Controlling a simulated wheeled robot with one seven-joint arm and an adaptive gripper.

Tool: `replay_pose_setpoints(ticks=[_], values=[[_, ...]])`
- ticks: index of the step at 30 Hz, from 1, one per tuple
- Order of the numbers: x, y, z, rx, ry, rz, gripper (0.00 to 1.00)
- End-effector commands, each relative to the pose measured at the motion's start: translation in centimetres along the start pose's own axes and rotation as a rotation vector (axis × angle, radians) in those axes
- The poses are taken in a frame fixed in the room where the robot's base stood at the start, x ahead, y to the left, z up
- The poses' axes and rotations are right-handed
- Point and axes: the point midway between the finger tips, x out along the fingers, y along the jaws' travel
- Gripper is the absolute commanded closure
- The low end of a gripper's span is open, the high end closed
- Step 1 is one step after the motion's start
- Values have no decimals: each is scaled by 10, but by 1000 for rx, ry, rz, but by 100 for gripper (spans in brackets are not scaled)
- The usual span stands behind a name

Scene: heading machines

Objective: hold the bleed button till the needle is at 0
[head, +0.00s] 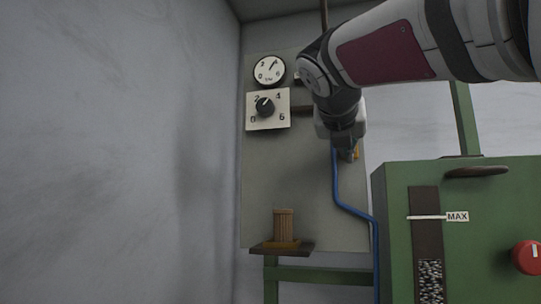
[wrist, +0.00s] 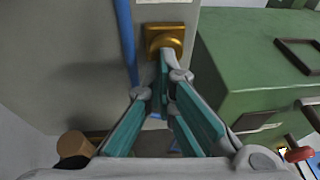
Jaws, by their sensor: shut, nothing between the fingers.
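The gauge (head: 269,70) hangs at the upper left of the grey panel. Its needle points up and right, near the 4, clear of the 0. A brass square fitting with a round middle, which looks like the bleed button (wrist: 165,38), is at the top of the wrist view. Only a yellow sliver of it (head: 357,153) shows in the head view, behind my gripper (head: 346,156). My gripper is shut and empty. In the wrist view its fingertips (wrist: 168,62) overlap the button's lower middle; I cannot tell whether they touch it.
A black knob (head: 265,106) on a numbered plate sits below the gauge. A blue hose (head: 337,185) runs down beside the button. A green machine (head: 395,200) with a red knob (head: 527,257) is at the right.

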Motion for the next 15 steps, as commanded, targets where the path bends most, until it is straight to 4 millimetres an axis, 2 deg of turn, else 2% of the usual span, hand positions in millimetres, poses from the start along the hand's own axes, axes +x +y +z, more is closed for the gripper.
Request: replay_pose_setpoints(ticks=[5,15], values=[[8,0,3,0,-1,1,100],[10,0,2,0,-2,0,100]])
